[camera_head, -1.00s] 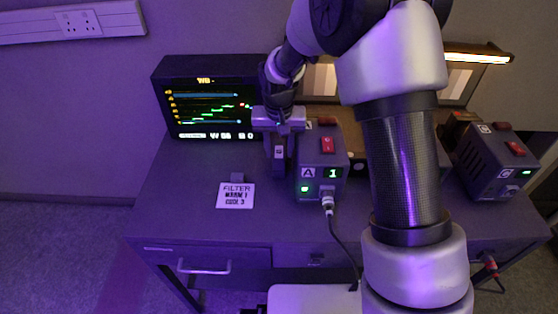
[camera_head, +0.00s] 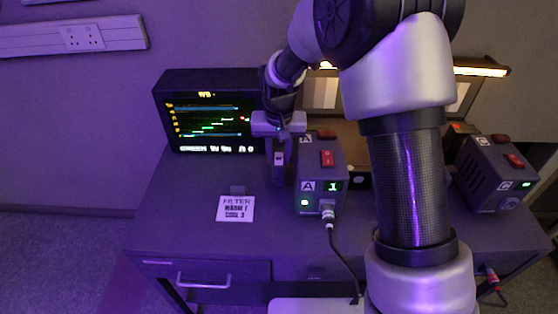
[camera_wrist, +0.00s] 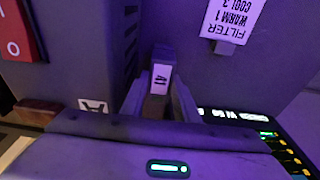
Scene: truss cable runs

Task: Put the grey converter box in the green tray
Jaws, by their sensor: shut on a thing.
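My gripper (camera_head: 279,150) points down, just left of the box marked A (camera_head: 321,172). In the wrist view its fingers (camera_wrist: 158,100) are shut on a small grey block (camera_wrist: 161,58) with a white label, which reads something like A1. The block also shows in the head view (camera_head: 279,159), between the fingers. I cannot tell from its shape whether this is the converter box. Larger grey boxes with red switches, A and another marked C (camera_head: 497,172), stand on the desk. I see no green tray in either view.
A lit monitor (camera_head: 212,112) stands behind and left of my gripper. A FILTER card (camera_head: 235,208) lies on the desk (camera_head: 185,210). A black cable (camera_head: 343,262) hangs from box A over the front edge. The left part of the desktop is clear.

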